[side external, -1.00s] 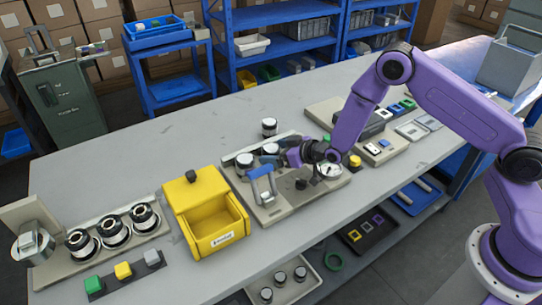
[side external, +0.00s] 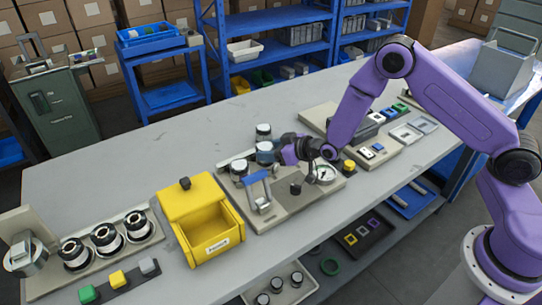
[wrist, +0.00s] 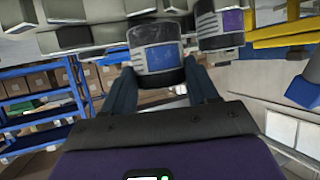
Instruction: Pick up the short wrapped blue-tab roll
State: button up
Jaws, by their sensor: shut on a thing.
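My gripper (side external: 279,152) is shut on a short dark-capped roll (side external: 265,152) above the grey fixture plate. In the wrist view my two dark fingers (wrist: 160,76) lie on either side of this roll (wrist: 156,55), which has a grey-white wrap and a blue patch. A second roll (wrist: 218,24) with a purple-blue patch is beside it, apart from the fingers. In the side view one roll (side external: 263,133) is behind the held one and another (side external: 239,171) is to its left. The held roll's underside is hidden from the side.
The fixture plate (side external: 290,208) carries a blue-handled clamp (side external: 257,187), a black knob (side external: 296,188) and a round dial (side external: 326,173). A yellow bin (side external: 200,225) stands to the left. A yellow button (side external: 348,167) is right of the dial.

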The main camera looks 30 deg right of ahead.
jog(key=a+r+v, duration=0.1)
jog(key=v, duration=0.7)
jog(key=a+r+v, duration=0.1)
jog(key=v, duration=0.8)
jog(key=shift+w+a+r, duration=0.15)
jog(key=shift+a+r, duration=0.2)
jog(key=shift+r, duration=0.05)
jog(key=shift+n+g+y, duration=0.3)
jog(key=shift+n+y, duration=0.6)
jog(key=s+a, duration=0.1)
jog(key=a, duration=0.4)
jog(key=s+a, duration=0.1)
jog(key=a, duration=0.2)
jog(key=shift+s+a+r, duration=0.2)
jog(key=shift+s+r, duration=0.1)
jog(key=shift+s, duration=0.05)
jog(key=s+a+n+g+y, duration=0.2)
jog(key=s+a, duration=0.4)
jog(key=a, duration=0.4)
jog(key=f+x, duration=0.1)
jog(key=x, duration=0.4)
jog(key=d+f+x, duration=0.1)
jog(key=x, duration=0.5)
jog(key=s+f+x, duration=0.1)
jog(key=x, duration=0.5)
jog(key=shift+w+d+f, duration=0.15)
jog(key=shift+w+f, duration=0.05)
jog(key=shift+f, duration=0.55)
